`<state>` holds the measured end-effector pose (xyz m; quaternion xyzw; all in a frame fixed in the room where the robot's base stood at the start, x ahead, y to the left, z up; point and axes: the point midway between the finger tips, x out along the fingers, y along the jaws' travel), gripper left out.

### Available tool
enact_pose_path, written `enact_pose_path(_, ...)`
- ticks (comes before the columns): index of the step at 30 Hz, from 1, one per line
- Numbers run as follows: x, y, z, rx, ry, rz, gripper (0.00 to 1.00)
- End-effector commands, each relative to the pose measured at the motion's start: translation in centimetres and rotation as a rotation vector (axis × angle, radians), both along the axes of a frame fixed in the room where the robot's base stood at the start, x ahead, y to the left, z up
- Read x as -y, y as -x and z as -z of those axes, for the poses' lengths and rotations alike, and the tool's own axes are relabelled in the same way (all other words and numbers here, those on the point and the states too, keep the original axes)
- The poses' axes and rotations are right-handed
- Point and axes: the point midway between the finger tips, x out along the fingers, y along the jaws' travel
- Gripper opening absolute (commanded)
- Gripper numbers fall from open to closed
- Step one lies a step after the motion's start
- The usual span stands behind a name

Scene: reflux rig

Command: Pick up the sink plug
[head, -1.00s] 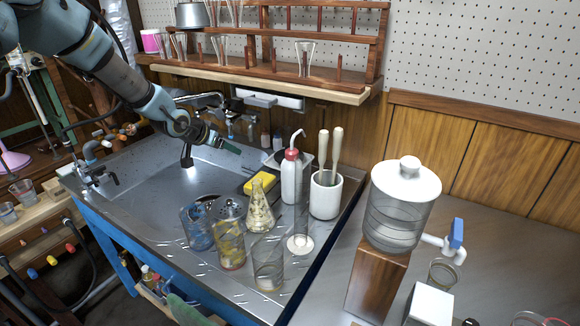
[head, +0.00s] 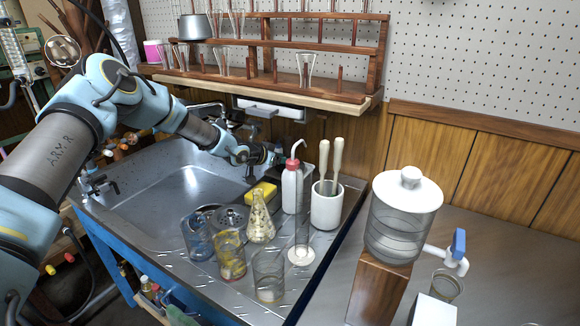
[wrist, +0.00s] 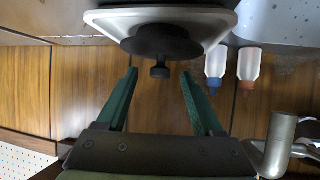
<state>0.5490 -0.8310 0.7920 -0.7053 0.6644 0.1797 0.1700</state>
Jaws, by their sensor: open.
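The sink plug (wrist: 160,45) is a black round disc with a small knob (wrist: 160,72). In the wrist view it sits at a pale tray (wrist: 105,19) at the top of the picture. My gripper (wrist: 160,80) is open, with one green finger on each side of the knob and clear gaps to both. Nothing is held. In the head view my gripper (head: 268,155) is at the back of the sink unit, left of the red-capped wash bottle (head: 292,188). I cannot make out the plug there, behind the gripper and bottle.
A white pot with two pestles (head: 327,205), a yellow sponge (head: 262,192), a flask (head: 261,222) and several glass beakers crowd the drainboard. Two small capped bottles (wrist: 218,66) and a metal tap (wrist: 278,148) are close to my gripper. The sink basin (head: 185,190) is empty.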

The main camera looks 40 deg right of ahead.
Motion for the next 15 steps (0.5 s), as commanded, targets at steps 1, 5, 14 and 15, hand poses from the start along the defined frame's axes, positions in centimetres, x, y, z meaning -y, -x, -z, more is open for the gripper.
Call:
enact_pose_path(1,0.7,0.0,0.0,-0.003,0.001,-0.001,0.68)
enact_pose_path(5,2.1,-0.1,0.9,-0.003,0.002,-0.001,0.68)
enact_pose_path(14,3.1,-0.2,1.5,-0.001,0.001,-0.002,0.68)
enact_pose_path(15,3.1,-0.2,1.5,0.0,0.001,-0.001,0.68)
